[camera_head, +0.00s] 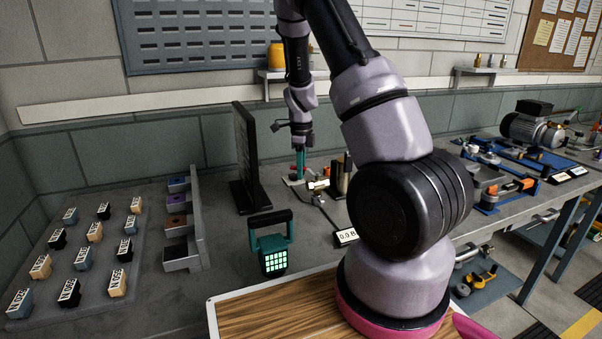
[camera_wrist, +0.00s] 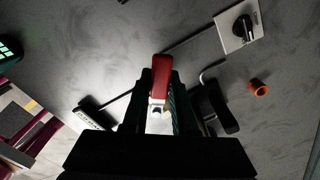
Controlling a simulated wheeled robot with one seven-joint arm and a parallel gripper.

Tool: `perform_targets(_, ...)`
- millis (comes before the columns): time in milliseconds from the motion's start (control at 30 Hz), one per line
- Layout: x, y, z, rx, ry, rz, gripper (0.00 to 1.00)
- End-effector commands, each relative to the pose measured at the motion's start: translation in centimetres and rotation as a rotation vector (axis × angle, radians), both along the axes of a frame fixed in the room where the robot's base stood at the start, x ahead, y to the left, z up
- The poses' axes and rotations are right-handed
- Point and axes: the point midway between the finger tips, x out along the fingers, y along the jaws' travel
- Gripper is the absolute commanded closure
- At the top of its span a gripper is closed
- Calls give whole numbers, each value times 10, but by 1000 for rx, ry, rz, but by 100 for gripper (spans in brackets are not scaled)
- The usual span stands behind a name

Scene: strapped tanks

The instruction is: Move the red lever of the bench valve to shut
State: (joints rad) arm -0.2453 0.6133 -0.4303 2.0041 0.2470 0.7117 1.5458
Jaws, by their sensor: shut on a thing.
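In the wrist view the red lever (camera_wrist: 162,66) stands between the two dark fingers of my gripper (camera_wrist: 160,92), which is shut on it. A pale metal part of the bench valve (camera_wrist: 158,120) shows below the lever between the fingers. The rest of the valve is hidden by the gripper. In the head view my gripper (camera_head: 300,166) points down at the bench behind my large arm link. The lever is too small to make out there, so its angle cannot be told from that view.
In the wrist view a white plate with a black knob (camera_wrist: 238,28) and an orange ring (camera_wrist: 259,87) lie to the right.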

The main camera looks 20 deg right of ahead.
Motion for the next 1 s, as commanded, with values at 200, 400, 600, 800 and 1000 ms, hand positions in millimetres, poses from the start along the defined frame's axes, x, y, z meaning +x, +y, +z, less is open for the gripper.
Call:
perform_targets(200, 1, -1, 1, -2, -2, -3, 100)
perform_targets(400, 8, -7, 0, -3, -2, -165, 100)
perform_targets(600, 13, -13, 0, -1, -2, -315, 100)
perform_targets(800, 13, -13, 0, -1, -1, -316, 100)
perform_targets(1000, 16, -21, 0, -4, -1, -467, 100)
